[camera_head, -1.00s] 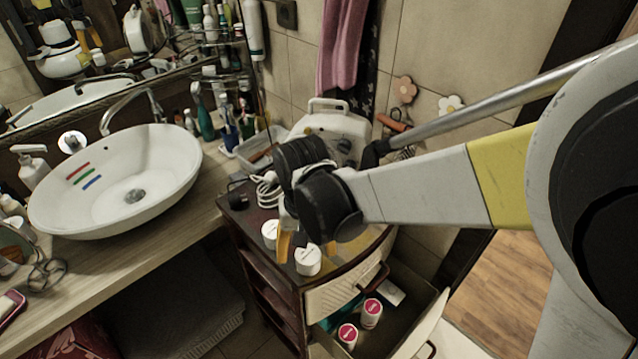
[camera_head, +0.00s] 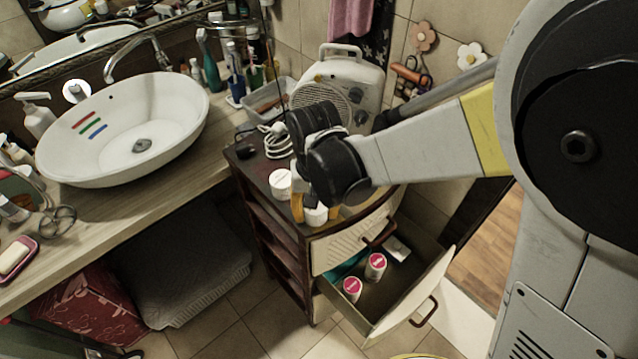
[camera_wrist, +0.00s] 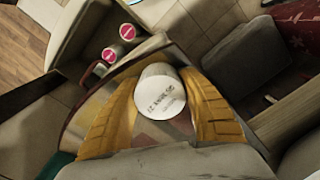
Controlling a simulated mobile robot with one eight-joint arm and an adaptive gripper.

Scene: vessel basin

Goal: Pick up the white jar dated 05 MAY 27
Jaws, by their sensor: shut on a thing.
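A white jar (camera_wrist: 161,92) sits between the two yellow fingers of my gripper (camera_wrist: 165,104) in the wrist view. The fingers are shut on its sides. Dark print shows on its lid, turned and too small to read surely. In the head view my gripper (camera_head: 316,210) is over the front of the cabinet top, and the held jar (camera_head: 316,216) is partly hidden by it. I cannot tell whether the jar still touches the top. A second white jar (camera_head: 281,183) stands on the cabinet top, just behind and left of my gripper.
The cabinet's drawer (camera_head: 405,290) is open and holds two pink-lidded jars (camera_head: 375,267) (camera_head: 352,289). A white heater (camera_head: 340,88) and a coiled white cable (camera_head: 275,140) are behind my gripper. The basin (camera_head: 125,130) stands on the counter at left.

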